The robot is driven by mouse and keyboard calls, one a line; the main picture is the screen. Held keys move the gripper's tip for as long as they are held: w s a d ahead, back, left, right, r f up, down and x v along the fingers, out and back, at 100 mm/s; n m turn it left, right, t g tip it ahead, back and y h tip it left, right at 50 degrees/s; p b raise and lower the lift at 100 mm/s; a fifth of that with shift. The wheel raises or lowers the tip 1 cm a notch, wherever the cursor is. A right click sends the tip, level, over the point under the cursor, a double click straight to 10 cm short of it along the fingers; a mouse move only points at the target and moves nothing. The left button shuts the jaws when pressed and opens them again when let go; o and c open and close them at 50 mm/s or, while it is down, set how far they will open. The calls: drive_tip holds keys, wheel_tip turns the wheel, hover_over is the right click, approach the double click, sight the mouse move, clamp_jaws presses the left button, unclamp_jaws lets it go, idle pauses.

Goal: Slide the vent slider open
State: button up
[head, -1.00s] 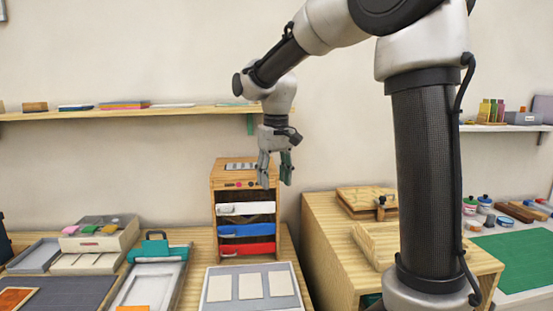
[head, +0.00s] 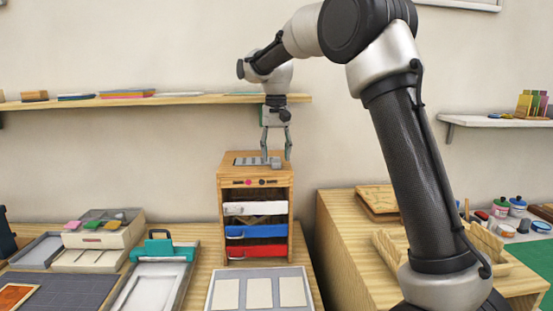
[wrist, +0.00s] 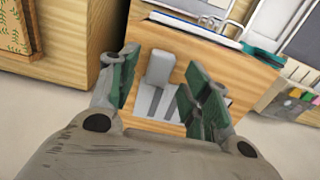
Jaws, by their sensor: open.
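A wooden cabinet (head: 227,190) stands on the table, with a slotted grey vent (head: 246,161) in its top. In the wrist view the vent's light plate and dark slots (wrist: 157,101) show partly between my fingers. A grey upright block (wrist: 160,67), which looks like the vent slider's knob, stands at the end of the slots. My gripper (head: 276,156) points down just over the cabinet top at the vent's right end. In the wrist view my gripper (wrist: 161,72) is open, with its green-padded fingers on either side of the knob. I cannot tell whether they touch it.
White, blue and red drawers (head: 256,231) fill the cabinet's front. A wall shelf (head: 160,100) runs behind and above it. A tray with pale cards (head: 258,272) lies in front. A wooden side cabinet (head: 335,235) stands to the right, beyond a gap.

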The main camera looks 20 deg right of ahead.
sight(263, 168)
drive_tip(key=shift+f, duration=1.1)
clamp_jaws()
drive_tip(key=shift+w+a, duration=0.2)
drive_tip(key=shift+a, duration=0.85)
drive_tip(key=shift+w+a, duration=0.2)
drive_tip(key=shift+a, duration=0.8)
unclamp_jaws()
wheel_tip(263, 168, up, 12)
